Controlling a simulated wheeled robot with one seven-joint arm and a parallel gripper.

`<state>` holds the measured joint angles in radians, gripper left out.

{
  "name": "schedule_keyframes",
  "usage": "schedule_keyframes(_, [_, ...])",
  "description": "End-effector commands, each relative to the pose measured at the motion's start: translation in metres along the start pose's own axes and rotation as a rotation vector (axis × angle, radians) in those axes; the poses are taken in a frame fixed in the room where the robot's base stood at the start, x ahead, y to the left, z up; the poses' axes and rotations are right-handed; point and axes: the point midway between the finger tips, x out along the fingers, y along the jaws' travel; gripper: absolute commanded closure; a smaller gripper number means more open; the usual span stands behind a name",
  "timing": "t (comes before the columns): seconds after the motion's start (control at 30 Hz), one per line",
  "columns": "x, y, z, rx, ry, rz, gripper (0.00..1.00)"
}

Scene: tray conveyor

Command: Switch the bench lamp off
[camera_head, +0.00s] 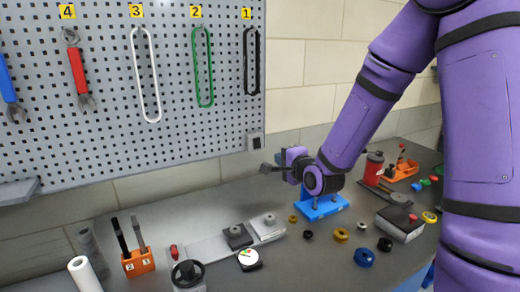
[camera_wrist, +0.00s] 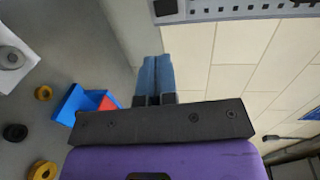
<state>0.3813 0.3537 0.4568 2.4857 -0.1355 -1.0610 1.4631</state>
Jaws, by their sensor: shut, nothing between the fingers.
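My gripper (camera_head: 268,168) is over the back of the bench, in front of the wall. In the wrist view its two blue fingers (camera_wrist: 156,72) are pressed together with nothing between them. A small dark square box (camera_head: 256,141), which looks like a switch, sits at the lower right corner of the pegboard, just above and left of my gripper. It also shows in the wrist view (camera_wrist: 165,7), beyond the fingertips and apart from them. I cannot make out its on or off position. No bench lamp can be clearly identified in either view.
A blue stand (camera_head: 322,207) is below my wrist. The grey pegboard (camera_head: 170,100) holds tools and loops. Bare bench shows at the back left.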

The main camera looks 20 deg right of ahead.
Motion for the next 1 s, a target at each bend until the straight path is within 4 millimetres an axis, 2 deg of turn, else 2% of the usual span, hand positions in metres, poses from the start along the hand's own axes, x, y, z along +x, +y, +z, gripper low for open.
schedule_keyframes(0.17, [0.014,0.0,0.0,0.001,-0.001,0.0,1.0])
schedule_keyframes(0.7, [0.11,0.001,0.001,-0.001,-0.002,0.001,1.0])
schedule_keyframes(0.83, [0.126,0.0,0.0,-0.001,0.0,0.0,1.0])
schedule_keyframes(1.0, [0.137,0.0,0.0,-0.001,0.0,0.001,1.0])
